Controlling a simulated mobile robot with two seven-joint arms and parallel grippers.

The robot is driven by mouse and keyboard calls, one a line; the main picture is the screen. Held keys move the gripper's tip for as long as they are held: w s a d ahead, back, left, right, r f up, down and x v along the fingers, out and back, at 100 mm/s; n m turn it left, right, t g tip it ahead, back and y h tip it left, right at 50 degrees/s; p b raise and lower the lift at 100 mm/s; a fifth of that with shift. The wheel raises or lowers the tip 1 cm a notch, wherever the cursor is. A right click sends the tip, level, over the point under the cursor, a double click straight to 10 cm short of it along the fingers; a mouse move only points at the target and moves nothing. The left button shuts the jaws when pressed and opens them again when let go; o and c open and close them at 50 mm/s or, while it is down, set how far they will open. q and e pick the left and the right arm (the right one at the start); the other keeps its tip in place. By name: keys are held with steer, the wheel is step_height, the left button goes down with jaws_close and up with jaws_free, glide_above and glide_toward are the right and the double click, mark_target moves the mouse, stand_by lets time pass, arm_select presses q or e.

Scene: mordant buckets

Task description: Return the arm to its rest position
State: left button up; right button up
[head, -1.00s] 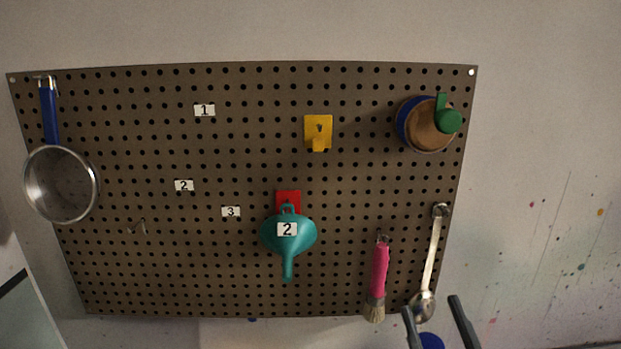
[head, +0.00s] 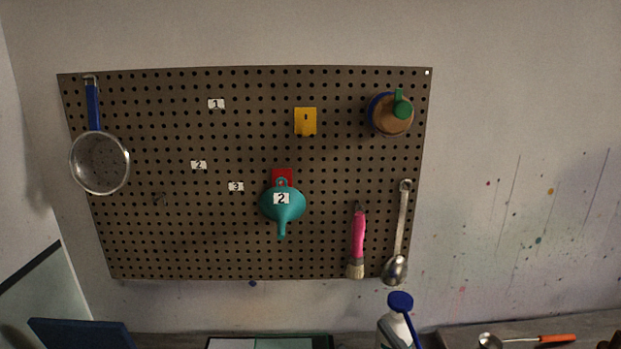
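Neither of my grippers shows in the head view now, and no part of my arms can be made out. The pegboard (head: 330,235) on the wall fills the middle of the view. A teal funnel (head: 283,214) labelled 2 hangs from a red hook (head: 281,176). A yellow hook (head: 305,121) above it is empty. A strainer (head: 100,163) with a blue handle hangs at the left. A roll-like brown and blue item (head: 388,119) hangs on a green hook (head: 402,108) at the upper right. A pink-handled brush (head: 358,236) and a metal spoon (head: 400,232) hang at the lower right.
A white bottle (head: 392,334) with a blue top stands below the board. A dark-rimmed tray (head: 268,343) and a dark blue object (head: 80,333) are cut off at the bottom edge. An orange-handled ladle (head: 530,340) lies at the right.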

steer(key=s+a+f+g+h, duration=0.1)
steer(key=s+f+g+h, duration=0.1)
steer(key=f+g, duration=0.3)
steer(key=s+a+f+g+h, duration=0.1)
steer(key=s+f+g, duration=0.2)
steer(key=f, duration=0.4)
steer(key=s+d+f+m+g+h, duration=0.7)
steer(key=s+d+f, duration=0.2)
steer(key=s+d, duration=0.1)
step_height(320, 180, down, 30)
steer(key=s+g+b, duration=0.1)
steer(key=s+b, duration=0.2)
steer(key=b, duration=0.5)
arm_select(q)
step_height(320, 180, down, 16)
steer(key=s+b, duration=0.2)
steer(key=b, duration=0.6)
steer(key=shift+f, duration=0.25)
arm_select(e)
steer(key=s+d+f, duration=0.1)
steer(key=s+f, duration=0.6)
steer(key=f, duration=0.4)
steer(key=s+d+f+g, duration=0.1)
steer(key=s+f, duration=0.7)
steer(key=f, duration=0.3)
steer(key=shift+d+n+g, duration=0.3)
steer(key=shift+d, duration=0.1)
